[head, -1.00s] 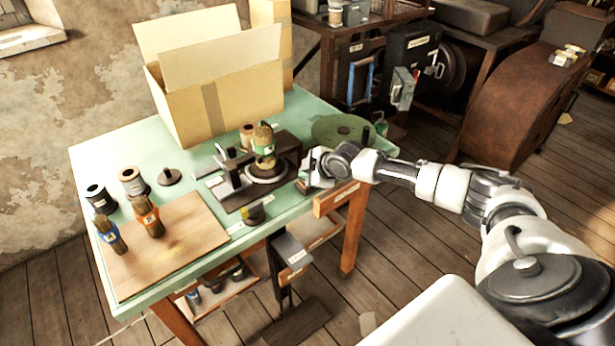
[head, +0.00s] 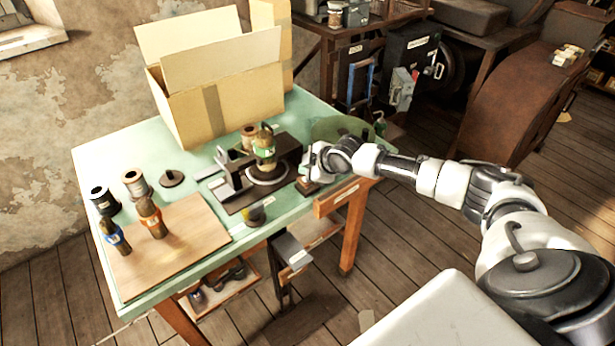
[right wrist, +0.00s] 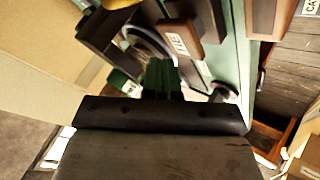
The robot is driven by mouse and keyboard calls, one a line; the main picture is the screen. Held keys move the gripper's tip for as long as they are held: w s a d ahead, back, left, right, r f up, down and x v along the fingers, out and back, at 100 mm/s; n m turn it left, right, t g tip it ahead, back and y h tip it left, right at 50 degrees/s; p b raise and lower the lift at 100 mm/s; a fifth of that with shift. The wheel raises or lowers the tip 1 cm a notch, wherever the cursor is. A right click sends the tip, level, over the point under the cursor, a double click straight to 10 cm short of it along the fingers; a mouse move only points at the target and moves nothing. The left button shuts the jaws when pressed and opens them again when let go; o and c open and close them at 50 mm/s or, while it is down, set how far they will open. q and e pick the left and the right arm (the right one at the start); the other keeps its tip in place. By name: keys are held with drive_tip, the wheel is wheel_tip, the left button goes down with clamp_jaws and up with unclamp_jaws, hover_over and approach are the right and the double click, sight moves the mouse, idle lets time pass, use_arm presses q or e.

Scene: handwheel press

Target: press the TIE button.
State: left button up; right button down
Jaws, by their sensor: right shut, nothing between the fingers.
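The brown block labelled TIE (right wrist: 180,42) shows in the right wrist view, beyond the fingers, at the edge of the press. In the head view a small brown block (head: 307,187) sits below my right gripper; its label is not readable there. My right gripper (head: 309,168) is shut and empty, at the right side of the press (head: 232,190). Its fingers (right wrist: 164,82) point towards the TIE block in the wrist view, and I cannot tell whether they touch it. My left gripper is not in view.
A jar-like bundle with a green band (head: 264,152) stands on the press's round plate. An open cardboard box (head: 235,105) stands behind it. A wooden board (head: 185,250) with two banded bundles lies at left. A green disc (head: 335,128) lies at the table's right.

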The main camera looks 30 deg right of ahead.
wheel_tip(320, 180, up, 5)
drive_tip(key=p, duration=0.4)
idle(0.4)
idle(0.4)
